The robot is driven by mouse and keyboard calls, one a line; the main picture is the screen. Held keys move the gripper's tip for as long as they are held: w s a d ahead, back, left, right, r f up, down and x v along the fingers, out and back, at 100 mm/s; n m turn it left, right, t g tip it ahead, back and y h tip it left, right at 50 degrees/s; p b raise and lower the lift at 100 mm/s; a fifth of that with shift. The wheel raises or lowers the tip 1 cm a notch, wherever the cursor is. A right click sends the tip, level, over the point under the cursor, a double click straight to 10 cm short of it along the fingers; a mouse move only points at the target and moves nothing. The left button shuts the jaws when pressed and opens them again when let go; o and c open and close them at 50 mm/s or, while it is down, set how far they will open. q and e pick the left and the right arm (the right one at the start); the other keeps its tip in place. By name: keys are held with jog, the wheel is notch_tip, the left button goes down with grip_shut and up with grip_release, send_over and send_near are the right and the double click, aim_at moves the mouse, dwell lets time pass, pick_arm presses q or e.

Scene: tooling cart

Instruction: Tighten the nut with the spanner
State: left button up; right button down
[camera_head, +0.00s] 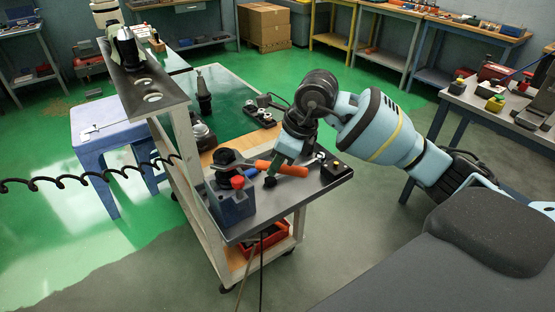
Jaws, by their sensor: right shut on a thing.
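The spanner (290,169) has an orange handle, and its grey shaft runs left to a dark fitting on top of the blue block (234,204). My right gripper (271,178) points down over the cart top and is shut on the spanner's handle, which sticks out to the right of the fingers. The spanner lies about level. Its jaw end is at the dark fitting (228,158). I cannot make out the nut, or whether the jaw is around it. My left gripper is not in view.
The cart's grey top (300,205) also holds a small black box (334,170) at its right edge and a red knob (237,182) by the block. A coiled black cable (90,175) hangs from the left.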

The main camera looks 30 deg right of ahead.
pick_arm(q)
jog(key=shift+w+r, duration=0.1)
pick_arm(e)
jog(key=shift+a+r, duration=0.1)
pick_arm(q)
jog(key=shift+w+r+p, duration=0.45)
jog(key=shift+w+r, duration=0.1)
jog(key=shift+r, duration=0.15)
pick_arm(e)
jog(key=shift+s+a+m, duration=0.35)
jog(key=shift+s+m, duration=0.05)
jog(key=shift+m, duration=0.1)
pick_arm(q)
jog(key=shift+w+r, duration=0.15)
pick_arm(e)
jog(key=shift+s+a, duration=0.1)
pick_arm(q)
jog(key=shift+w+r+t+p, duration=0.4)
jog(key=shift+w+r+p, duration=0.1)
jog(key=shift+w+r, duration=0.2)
pick_arm(e)
jog(key=shift+s+a+m+t+h, duration=0.35)
jog(key=shift+a+m, duration=0.15)
jog(key=shift+m, duration=0.1)
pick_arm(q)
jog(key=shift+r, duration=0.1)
pick_arm(e)
jog(key=shift+s+a, duration=0.1)
jog(key=shift+a, duration=0.05)
